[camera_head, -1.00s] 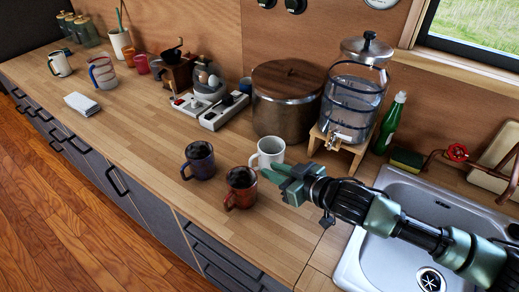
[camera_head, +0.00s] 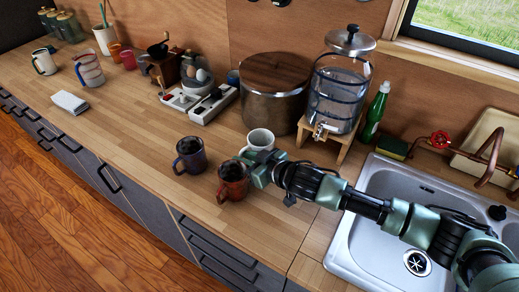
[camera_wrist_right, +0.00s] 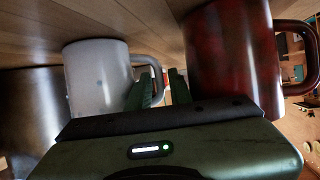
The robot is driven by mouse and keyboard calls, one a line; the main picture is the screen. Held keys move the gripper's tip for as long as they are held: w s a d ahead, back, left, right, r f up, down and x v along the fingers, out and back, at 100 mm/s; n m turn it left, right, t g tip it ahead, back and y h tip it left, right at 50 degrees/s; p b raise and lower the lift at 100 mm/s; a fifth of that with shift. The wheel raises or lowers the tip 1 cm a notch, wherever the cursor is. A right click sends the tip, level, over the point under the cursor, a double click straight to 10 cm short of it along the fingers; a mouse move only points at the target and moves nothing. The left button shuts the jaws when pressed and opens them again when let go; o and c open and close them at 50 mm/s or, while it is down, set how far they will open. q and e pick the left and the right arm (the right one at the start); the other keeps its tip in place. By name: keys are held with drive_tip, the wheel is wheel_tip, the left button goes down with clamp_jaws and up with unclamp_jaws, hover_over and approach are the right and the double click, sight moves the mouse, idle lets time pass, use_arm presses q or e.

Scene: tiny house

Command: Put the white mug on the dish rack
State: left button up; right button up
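The white mug (camera_head: 261,138) stands upright on the wooden counter, in front of the large pot. My right gripper (camera_head: 254,168) is just in front of it, beside the red mug (camera_head: 233,183), and partly covers both mugs. In the right wrist view the white mug (camera_wrist_right: 97,75) is left of the fingers (camera_wrist_right: 160,90), its handle close to or between them; contact cannot be told. The fingers stand apart there, with the red mug (camera_wrist_right: 232,55) close on the right. I cannot make out a dish rack. My left gripper is not in view.
A dark blue mug (camera_head: 190,157) stands left of the red mug. The pot (camera_head: 272,95) and a glass dispenser (camera_head: 337,95) on a wooden stand are behind. A sink (camera_head: 350,240) lies right. The counter's left middle is mostly clear.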

clamp_jaws()
idle(1.3)
